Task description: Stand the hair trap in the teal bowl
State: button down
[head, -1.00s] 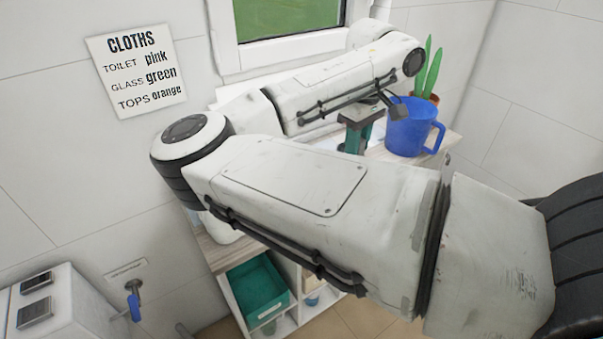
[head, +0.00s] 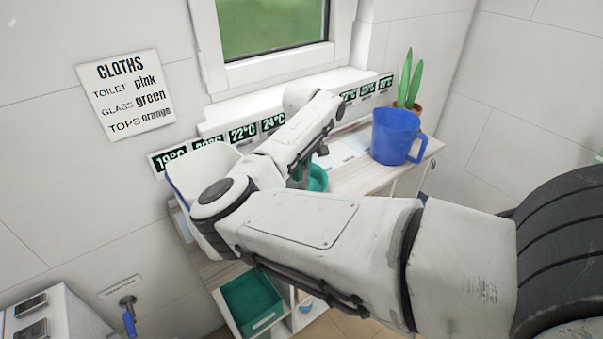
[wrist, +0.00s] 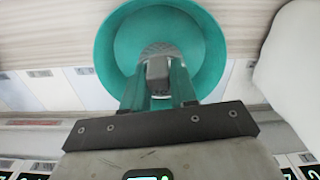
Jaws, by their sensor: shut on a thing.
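The teal bowl (wrist: 205,30) fills the top middle of the wrist view, seen from above. In the head view the bowl (head: 319,178) stands on the counter, partly hidden behind my arm. My gripper (wrist: 158,82) has teal fingers and is shut on the grey hair trap (wrist: 158,69), which has a mesh-like dark part at its far end. The trap lies over the bowl's opening in the wrist view. I cannot tell whether it touches the bowl's floor. In the head view my gripper (head: 299,175) is at the bowl's left edge, and the trap is not clear there.
A blue mug (head: 396,136) stands on the counter right of the bowl, with a potted plant (head: 408,85) behind it. Temperature labels (head: 243,133) line the back ledge. A white bin (head: 208,165) is at left. A teal crate (head: 252,303) sits on a lower shelf.

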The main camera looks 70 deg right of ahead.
jog(key=shift+f, duration=0.95)
jog(key=shift+f, duration=0.2)
jog(key=c, duration=0.9)
grip_release()
jog(key=shift+r, duration=0.15)
notch_tip(320, 180, up, 12)
jog(key=shift+s+r+b, duration=0.1)
jog(key=shift+b, duration=0.8)
